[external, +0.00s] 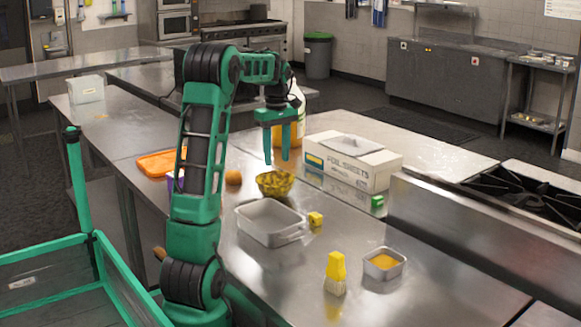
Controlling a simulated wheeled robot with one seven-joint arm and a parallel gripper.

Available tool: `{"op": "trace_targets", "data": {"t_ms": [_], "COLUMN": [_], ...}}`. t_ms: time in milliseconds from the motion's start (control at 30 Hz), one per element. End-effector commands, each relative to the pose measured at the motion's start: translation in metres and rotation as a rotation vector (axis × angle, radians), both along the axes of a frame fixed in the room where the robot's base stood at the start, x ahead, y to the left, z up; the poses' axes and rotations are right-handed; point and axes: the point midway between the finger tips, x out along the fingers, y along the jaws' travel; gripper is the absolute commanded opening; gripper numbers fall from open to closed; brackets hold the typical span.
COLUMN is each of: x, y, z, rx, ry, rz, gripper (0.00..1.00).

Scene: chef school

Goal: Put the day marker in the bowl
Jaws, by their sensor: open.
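My gripper (276,158) is open, pointing down above the yellow patterned bowl (274,184), with nothing seen between its fingers. The bowl stands on the steel counter; its inside is hard to make out. A small yellow cube (316,219) sits on the counter to the right of the metal pan. A small green cube (377,202) sits farther right, by the front of the foil box. Both cubes have small marks on them, too small to read; I cannot tell which is the day marker.
A metal pan (268,226), a yellow brush (335,275) and a small tin with orange contents (383,264) stand nearby. A foil box (352,164) and a large jug (295,115) stand behind. An orange tray (158,163) and a round brown item (233,177) lie left.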

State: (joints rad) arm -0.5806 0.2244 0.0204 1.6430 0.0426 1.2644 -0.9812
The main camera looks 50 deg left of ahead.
Motion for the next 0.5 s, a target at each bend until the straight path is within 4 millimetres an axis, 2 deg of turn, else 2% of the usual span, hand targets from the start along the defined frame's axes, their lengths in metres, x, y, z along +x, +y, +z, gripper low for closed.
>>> {"op": "trace_targets", "data": {"t_ms": [67,167,267,300,367,500], "x": [0.001,-0.002,-0.014,-0.022,-0.036,-0.081], "y": [-0.027,-0.079,-0.144,-0.169,-0.206,-0.285], "z": [0.002,0.003,0.002,0.001,-0.002,-0.013], "rx": [-0.003,-0.010,-0.016,-0.018,-0.022,-0.024], "ry": [-0.005,-0.010,-0.016,-0.018,-0.019,-0.021], "rz": [-0.081,-0.248,-0.468,-0.560,-0.698,-1.031], "gripper": [0.41,0.41,0.41,0.41,0.41,0.41]}}
